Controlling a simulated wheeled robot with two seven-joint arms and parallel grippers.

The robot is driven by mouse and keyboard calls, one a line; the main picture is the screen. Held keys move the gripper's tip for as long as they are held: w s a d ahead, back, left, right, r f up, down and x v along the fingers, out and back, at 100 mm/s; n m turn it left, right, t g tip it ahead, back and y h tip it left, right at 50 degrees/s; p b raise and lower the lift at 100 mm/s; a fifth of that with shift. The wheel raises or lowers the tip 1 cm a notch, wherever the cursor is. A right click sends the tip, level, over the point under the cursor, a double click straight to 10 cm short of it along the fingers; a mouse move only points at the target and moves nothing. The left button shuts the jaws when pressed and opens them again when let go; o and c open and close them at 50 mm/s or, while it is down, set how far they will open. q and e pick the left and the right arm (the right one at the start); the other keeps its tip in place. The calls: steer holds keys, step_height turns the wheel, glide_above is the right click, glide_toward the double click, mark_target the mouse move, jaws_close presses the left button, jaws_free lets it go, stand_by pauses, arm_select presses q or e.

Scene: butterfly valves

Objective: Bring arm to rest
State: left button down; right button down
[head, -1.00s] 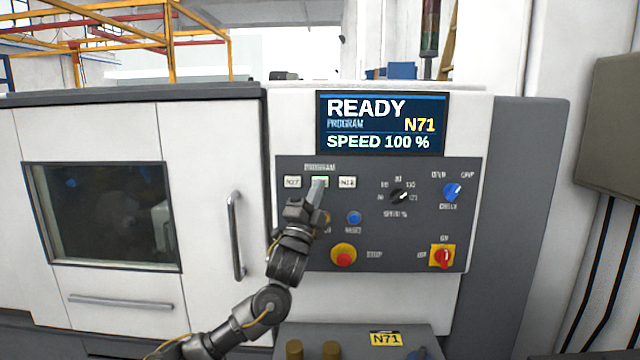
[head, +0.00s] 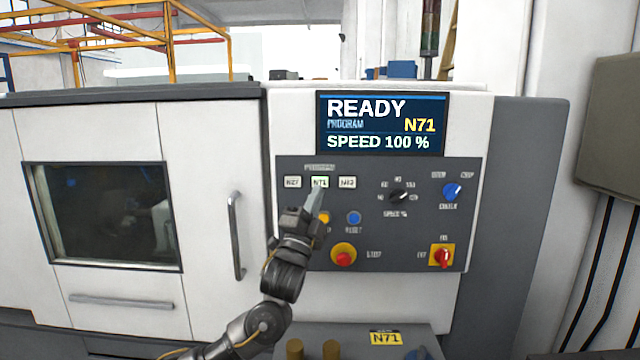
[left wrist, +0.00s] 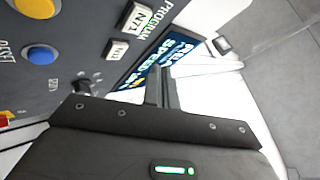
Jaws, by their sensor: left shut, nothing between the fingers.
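In the left wrist view the closed fingers (left wrist: 160,88) point toward the screen, apart from the panel's buttons. The screen (head: 382,124) reads READY, program N71, speed 100 %. My right gripper is not in view.
The panel also has a blue reset button (head: 354,218), a red stop button (head: 344,257), a black speed knob (head: 398,196), a blue door knob (head: 452,191) and a red switch (head: 441,257). A door handle (head: 236,235) stands out left of my arm.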

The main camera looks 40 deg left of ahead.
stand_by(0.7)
arm_select(q)
steer(key=s+d+f+n+g+h, duration=0.2)
steer(key=d+f+g, duration=0.1)
steer(key=f, duration=0.7)
steer(key=s+d+f+n+g+h, duration=0.1)
steer(key=d+f+g, duration=0.3)
steer(key=f, duration=0.7)
steer(key=s+d+f+n+g+h, duration=0.2)
steer(key=d+f+g, duration=0.1)
steer(key=f, duration=0.7)
steer(key=s+d+f+n+g+h, duration=0.15)
steer(key=s+d+f+g, duration=0.25)
steer(key=s+f, duration=0.45)
steer(key=s+d+f+n+g, duration=0.3)
steer(key=s+f+g, duration=0.15)
steer(key=s, duration=0.65)
steer(key=s+d+f+n+g, duration=0.2)
steer(key=s+d+f+g, duration=0.2)
steer(key=s+f, duration=0.7)
steer(key=f, duration=2.3)
steer(key=s+a+f+g, duration=0.1)
steer(key=s+f, duration=0.6)
steer(key=s+a+f+m+g, duration=0.1)
steer(key=s+a+f, duration=0.1)
steer(key=s+f, duration=0.5)
steer(key=shift+s+a, duration=0.25)
steer(key=shift+s, duration=0.55)
